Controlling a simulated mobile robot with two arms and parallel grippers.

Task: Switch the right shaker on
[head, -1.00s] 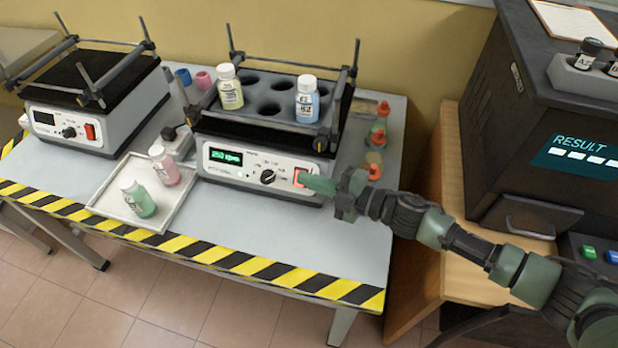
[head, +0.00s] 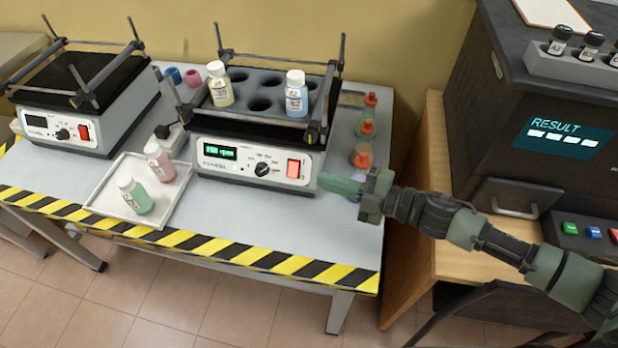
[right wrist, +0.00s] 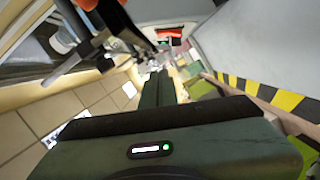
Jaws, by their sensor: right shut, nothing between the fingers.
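The right shaker (head: 228,172) stands on the grey table with its display (head: 220,151) lit green, showing an rpm reading. Its red rocker switch (head: 294,168) is at the right of the front panel and is uncovered. Two capped bottles, one yellow (head: 219,88) and one blue (head: 296,97), stand in its dark rack (head: 262,84). My right gripper (head: 322,181) is shut and empty, just right of the switch and apart from it. Its closed fingers also show in the right wrist view (right wrist: 158,92). My left gripper is out of view.
The left shaker (head: 75,148) has a dark display. A white tray (head: 106,200) holds a pink and a green bottle. Small red-topped bottles (head: 366,127) stand right of the right shaker, near my gripper. A dark analyser (head: 480,130) showing RESULT stands at the right.

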